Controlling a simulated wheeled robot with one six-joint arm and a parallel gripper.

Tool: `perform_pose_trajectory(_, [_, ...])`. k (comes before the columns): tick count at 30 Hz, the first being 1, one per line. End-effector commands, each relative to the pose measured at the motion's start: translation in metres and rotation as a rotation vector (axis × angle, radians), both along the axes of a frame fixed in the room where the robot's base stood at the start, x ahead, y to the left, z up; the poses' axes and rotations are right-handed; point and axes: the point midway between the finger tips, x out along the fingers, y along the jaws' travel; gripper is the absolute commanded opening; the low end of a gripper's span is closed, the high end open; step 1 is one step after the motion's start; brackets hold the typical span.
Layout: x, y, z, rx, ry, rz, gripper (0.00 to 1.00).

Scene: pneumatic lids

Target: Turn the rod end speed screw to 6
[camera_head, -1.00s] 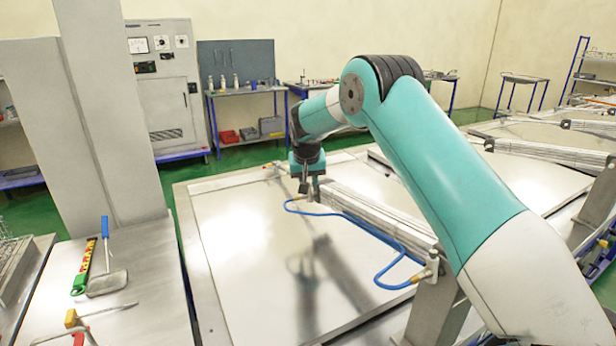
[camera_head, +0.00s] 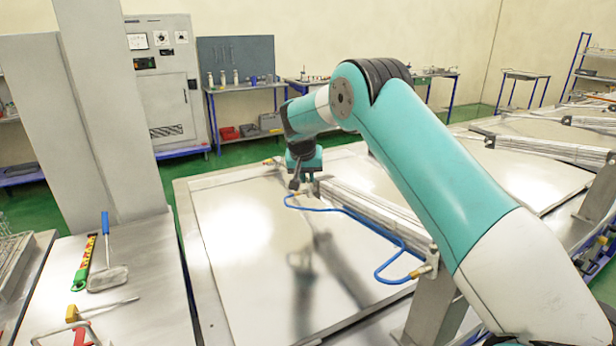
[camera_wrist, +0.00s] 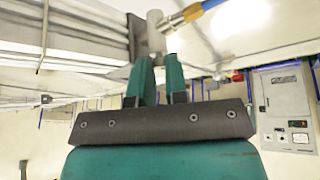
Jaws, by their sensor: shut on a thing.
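The pneumatic cylinder (camera_head: 372,208) is a long silver body along the edge of a metal lid. A grey upright fitting (camera_wrist: 156,36) with a brass connector (camera_wrist: 184,17) and blue hose stands at its far end. My gripper (camera_head: 307,187) is at that far end; it also shows in the wrist view (camera_wrist: 160,62). Its two teal fingers reach up to the fitting and are shut on the rod end speed screw there. The screw itself is hidden between the fingertips, and no scale or number on it can be read.
A blue hose (camera_head: 350,212) loops beside the cylinder to a brass fitting (camera_head: 422,271) at the near end. The broad metal lid (camera_head: 250,250) is bare. A side table (camera_head: 140,270) at left holds tools. More lids and cylinders stand at right.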

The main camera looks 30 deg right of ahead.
Motion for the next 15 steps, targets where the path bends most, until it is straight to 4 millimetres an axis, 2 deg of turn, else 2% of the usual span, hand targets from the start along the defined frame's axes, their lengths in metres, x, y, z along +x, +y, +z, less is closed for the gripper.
perform_pose_trajectory(15, [0.0034, 0.0041, 0.0045, -0.07, -0.001, -0.375, 0.0])
